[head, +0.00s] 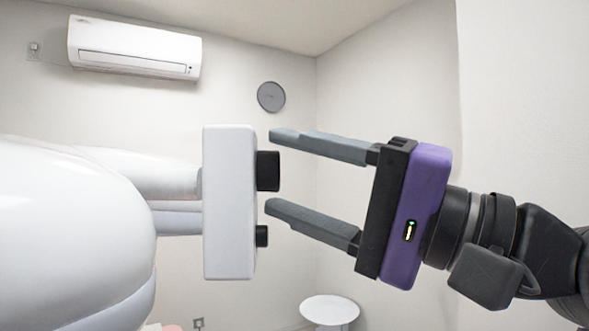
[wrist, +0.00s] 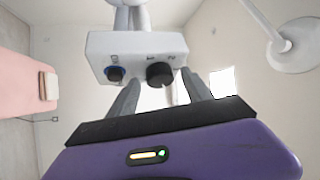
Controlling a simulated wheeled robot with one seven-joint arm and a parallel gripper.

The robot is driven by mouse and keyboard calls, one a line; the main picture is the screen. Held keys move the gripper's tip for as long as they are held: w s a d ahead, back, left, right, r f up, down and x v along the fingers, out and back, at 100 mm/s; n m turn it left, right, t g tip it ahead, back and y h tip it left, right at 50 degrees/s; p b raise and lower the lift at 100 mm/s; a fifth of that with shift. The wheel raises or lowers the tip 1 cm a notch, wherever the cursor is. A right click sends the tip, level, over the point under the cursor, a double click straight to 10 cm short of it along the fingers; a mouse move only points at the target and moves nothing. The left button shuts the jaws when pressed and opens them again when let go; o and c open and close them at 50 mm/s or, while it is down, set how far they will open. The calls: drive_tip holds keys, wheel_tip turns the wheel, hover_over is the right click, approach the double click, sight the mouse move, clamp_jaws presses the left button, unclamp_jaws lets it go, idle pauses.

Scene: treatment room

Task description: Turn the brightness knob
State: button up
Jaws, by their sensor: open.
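A white control box (head: 229,202) on a white lamp arm carries two black knobs on its right face in the head view. The larger knob (head: 268,171) sits above the smaller knob (head: 262,236). In the wrist view the larger knob (wrist: 160,74) is at the right and the smaller one (wrist: 115,74), with a blue ring, at the left; the labels are too small to read. My gripper (head: 271,171) is open, with one finger above and one below the larger knob in the head view. I see no clear contact.
A large white rounded lamp body (head: 70,235) fills the left. A white round table (head: 329,310) stands low behind. An air conditioner (head: 134,48) and a grey disc (head: 271,97) are on the far wall. A pink padded surface (wrist: 18,80) shows at the wrist view's left.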

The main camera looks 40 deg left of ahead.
clamp_jaws()
drive_tip(key=shift+a+f+n+b, duration=0.1)
drive_tip(key=shift+f+n+b, duration=0.15)
drive_tip(key=shift+b, duration=0.35)
